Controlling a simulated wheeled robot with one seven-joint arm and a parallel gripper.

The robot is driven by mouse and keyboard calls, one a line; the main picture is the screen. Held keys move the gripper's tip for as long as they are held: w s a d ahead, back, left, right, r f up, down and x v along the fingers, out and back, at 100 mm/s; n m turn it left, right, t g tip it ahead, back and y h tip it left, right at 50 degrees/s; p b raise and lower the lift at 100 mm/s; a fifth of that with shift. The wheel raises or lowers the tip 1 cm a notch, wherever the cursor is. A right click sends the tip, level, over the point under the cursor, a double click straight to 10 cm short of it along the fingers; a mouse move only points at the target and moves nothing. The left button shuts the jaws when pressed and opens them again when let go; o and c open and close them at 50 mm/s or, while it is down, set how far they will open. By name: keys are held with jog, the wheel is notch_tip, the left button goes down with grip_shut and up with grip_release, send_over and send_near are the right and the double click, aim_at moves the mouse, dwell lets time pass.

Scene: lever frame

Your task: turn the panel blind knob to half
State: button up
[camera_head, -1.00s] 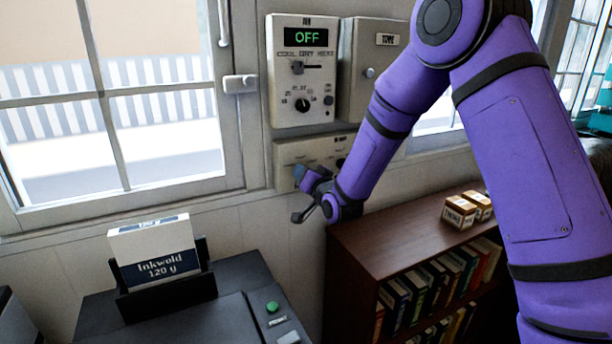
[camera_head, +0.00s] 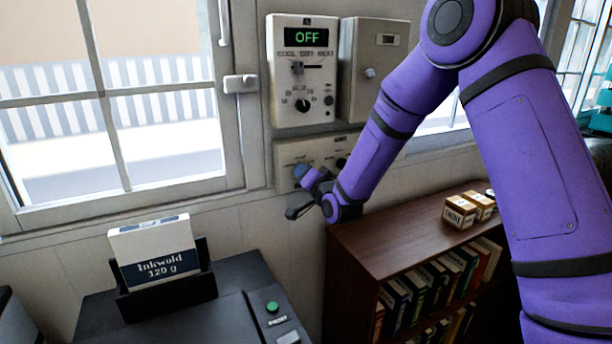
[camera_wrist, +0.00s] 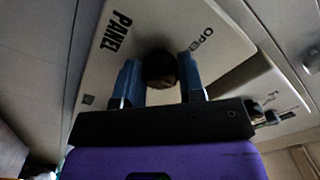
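In the wrist view the dark round blind knob (camera_wrist: 160,69) sits on a pale plate (camera_wrist: 208,72) marked PANEL and OPEN. My gripper (camera_wrist: 160,80) has one blue finger on each side of the knob, and both appear to touch it. The plate looks tilted in this view. The knob's pointer and exact setting are hidden in shadow. In the head view my gripper (camera_head: 303,174) is at the lower wall box (camera_head: 290,152), and its fingers cover the knob there. A second dark knob (camera_head: 341,163) shows beside my forearm.
Above are a control unit (camera_head: 283,80) reading OFF and a grey box (camera_head: 362,100). A window (camera_head: 120,100) is left. Below stand a printer (camera_head: 235,290) with a paper pack (camera_head: 155,255) and a bookshelf (camera_head: 400,245) with small boxes (camera_head: 460,212) on top.

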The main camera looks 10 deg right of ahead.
jog(key=o, duration=0.4)
jog(key=v, duration=1)
jog(key=shift+s+d, duration=0.1)
jog(key=shift+s, duration=0.3)
